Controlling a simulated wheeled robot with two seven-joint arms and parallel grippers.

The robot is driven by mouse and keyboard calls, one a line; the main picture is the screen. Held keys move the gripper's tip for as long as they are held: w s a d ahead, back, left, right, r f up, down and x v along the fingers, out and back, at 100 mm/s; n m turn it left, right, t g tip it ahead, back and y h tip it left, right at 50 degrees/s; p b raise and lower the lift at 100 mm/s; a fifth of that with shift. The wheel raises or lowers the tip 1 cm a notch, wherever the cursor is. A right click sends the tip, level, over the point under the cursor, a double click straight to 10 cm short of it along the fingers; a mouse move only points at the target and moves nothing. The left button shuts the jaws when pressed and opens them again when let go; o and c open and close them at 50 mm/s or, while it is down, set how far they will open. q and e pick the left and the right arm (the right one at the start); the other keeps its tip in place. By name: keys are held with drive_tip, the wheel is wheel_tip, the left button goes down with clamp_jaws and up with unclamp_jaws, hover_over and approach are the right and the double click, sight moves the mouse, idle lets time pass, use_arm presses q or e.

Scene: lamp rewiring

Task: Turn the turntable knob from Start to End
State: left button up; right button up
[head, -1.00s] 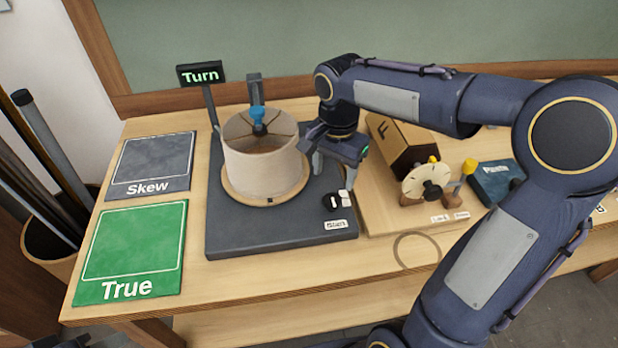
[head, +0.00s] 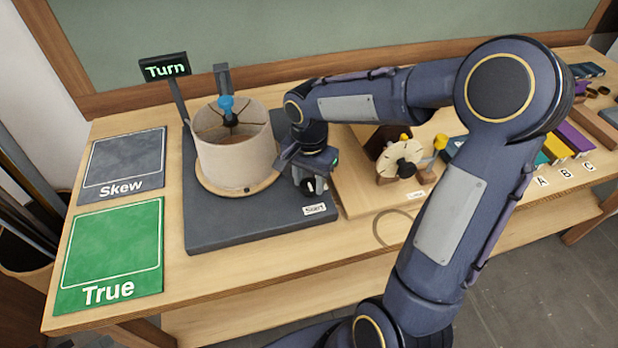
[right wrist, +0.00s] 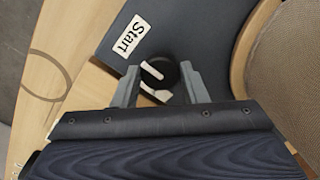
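The turntable knob (head: 311,186) is a black disc with a white bar at the front right of the dark turntable base (head: 230,232). The Start label (head: 315,208) sits beside it. In the right wrist view the knob (right wrist: 160,72) shows between my right gripper's two fingertips (right wrist: 159,80), with the Start label (right wrist: 131,36) close by. My right gripper (head: 310,181) is open and low over the knob, one finger on each side; contact cannot be told. The End mark is not visible. The beige lampshade (head: 236,158) stands on the turntable. My left gripper is out of view.
Skew (head: 124,165) and True (head: 112,250) mats lie at the left. A cream dial (head: 400,158) with yellow-tipped parts stands right of the gripper. The wooden front edge of the table is clear.

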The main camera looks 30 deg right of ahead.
drive_tip(key=c, duration=0.5)
drive_tip(key=shift+n, duration=0.3)
drive_tip(key=n, duration=1)
drive_tip(key=shift+r+n, duration=0.1)
drive_tip(key=shift+n, duration=0.3)
drive_tip(key=n+p, duration=0.1)
drive_tip(key=n, duration=0.5)
drive_tip(key=n+p, duration=0.1)
drive_tip(key=n, duration=0.5)
drive_tip(key=shift+n, duration=0.3)
